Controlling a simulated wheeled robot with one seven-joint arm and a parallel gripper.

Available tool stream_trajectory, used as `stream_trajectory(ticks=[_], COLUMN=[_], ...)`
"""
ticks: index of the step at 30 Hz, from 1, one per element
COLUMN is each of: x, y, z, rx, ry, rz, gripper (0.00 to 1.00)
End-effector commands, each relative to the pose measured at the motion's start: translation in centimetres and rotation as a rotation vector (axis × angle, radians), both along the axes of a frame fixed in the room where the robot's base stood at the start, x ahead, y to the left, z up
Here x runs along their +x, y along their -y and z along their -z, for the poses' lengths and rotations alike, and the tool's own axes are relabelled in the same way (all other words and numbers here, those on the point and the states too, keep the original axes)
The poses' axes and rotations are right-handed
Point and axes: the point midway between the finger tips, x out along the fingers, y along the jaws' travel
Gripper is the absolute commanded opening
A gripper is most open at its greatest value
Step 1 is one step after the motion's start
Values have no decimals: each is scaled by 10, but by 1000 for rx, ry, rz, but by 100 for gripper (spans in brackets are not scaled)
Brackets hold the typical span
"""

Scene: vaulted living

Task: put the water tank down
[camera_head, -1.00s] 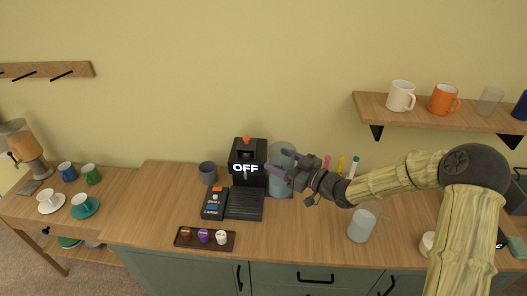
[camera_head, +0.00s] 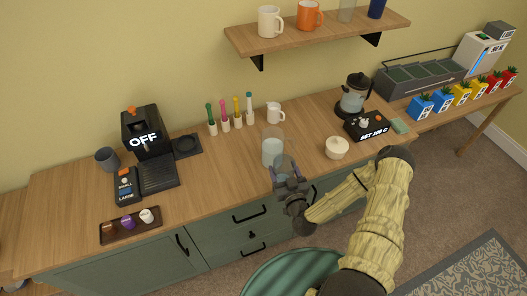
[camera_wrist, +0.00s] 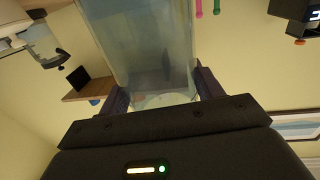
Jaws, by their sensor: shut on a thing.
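The water tank (camera_head: 286,163) is a clear, bluish container held between the fingers of my gripper (camera_head: 290,185).
The wooden counter (camera_head: 225,180) has free room left of the clear container. A white lidded bowl (camera_head: 337,148), a kettle (camera_head: 355,92) and its control box (camera_head: 366,126) stand to the right. Coloured upright tools (camera_head: 231,115) stand behind. A capsule tray (camera_head: 130,225) lies at front left.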

Motion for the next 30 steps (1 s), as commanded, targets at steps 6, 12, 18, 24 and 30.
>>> stream_trajectory(ticks=[6, 12, 18, 24, 30], x=[-26, -34, -34, -34, -34], y=[26, 35, 34, 34, 34], z=[26, 53, 83, 123, 164], rx=[4, 1, 0, 0, 0], ry=[-2, 5, 4, 4, 4], rz=[139, 183, 181, 180, 180], gripper=[12, 12, 12, 12, 12])
